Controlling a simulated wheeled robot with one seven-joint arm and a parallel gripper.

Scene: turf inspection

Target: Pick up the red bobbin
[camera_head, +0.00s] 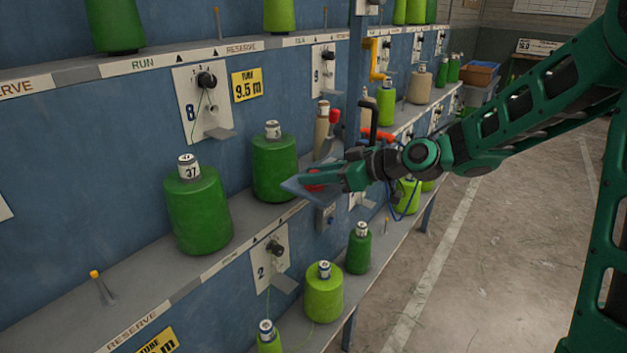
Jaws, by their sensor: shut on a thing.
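My gripper (306,187) is in front of the middle shelf edge, right of a large dark green bobbin. It is shut on a small red thing, which I take to be the red bobbin (315,186). Only a small patch of red shows between the fingers; the rest is hidden by the gripper. I cannot tell whether it touches the shelf.
Large green bobbins (197,212) (275,168) stand on the middle shelf (130,267), left of my gripper. A red-topped lever (334,117) and beige bobbin (321,130) are close behind it. Lighter green bobbins (324,293) stand below. The floor (480,260) at right is clear.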

